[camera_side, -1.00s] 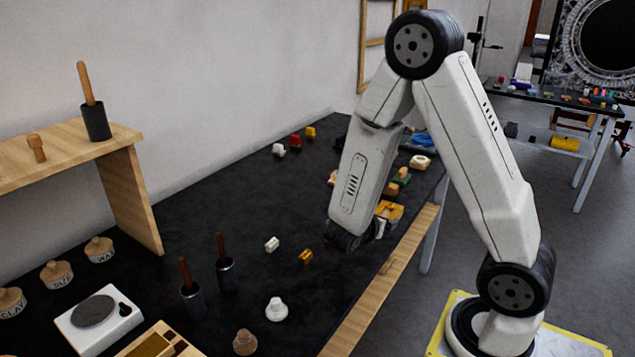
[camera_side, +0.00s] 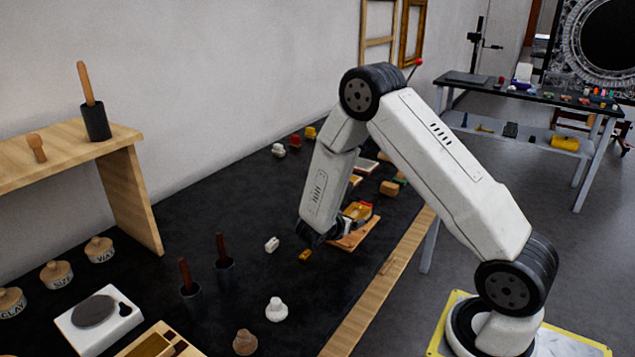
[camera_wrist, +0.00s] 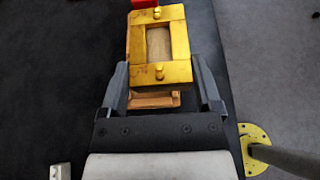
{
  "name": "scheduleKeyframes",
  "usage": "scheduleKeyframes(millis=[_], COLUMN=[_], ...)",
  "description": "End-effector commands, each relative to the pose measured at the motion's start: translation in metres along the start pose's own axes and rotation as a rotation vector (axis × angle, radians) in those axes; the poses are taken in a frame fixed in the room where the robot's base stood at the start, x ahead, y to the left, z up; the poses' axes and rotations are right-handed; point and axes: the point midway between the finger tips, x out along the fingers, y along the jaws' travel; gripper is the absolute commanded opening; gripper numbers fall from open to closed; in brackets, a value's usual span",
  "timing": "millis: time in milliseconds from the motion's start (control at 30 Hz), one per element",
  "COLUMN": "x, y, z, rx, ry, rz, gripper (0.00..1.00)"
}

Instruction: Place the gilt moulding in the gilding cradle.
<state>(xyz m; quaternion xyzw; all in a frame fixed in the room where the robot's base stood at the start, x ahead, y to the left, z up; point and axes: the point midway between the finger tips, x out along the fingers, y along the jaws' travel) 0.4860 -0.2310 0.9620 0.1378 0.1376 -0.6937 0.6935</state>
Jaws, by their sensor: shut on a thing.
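The gilt moulding appears in the wrist view as a yellow-gold frame-like piece (camera_wrist: 178,73) with small round knobs and a brown centre. My gripper (camera_wrist: 160,72) is closed on its near end, one finger on each side. In the side view my gripper (camera_side: 318,236) is low over the black table, its fingertips largely hidden, with the gold piece (camera_side: 352,211) just right of it. An orange-brown wooden piece (camera_wrist: 150,101) shows beneath it, and as a flat board (camera_side: 352,239) in the side view; whether they touch is unclear. I cannot tell which thing is the cradle.
A wooden tray with a gold inside (camera_side: 178,346) is cut off at the bottom left. Two dark cups with handles (camera_side: 225,272), a white knob-shaped piece (camera_side: 276,308) and a scale (camera_side: 98,320) stand nearer.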

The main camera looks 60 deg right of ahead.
Motion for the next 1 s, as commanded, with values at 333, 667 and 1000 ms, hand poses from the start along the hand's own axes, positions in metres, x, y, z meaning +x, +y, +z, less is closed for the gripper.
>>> scheduleKeyframes(millis=[333,667,1000], x=[0.018,0.021,0.033], y=[0.018,0.022,0.023], z=[-0.019,-0.023,-0.05], rx=[-0.001,0.0,-0.002], ry=[0.0,0.0,0.001], rz=[0.0,0.0,-0.001], gripper=[0.22,0.22,0.22])
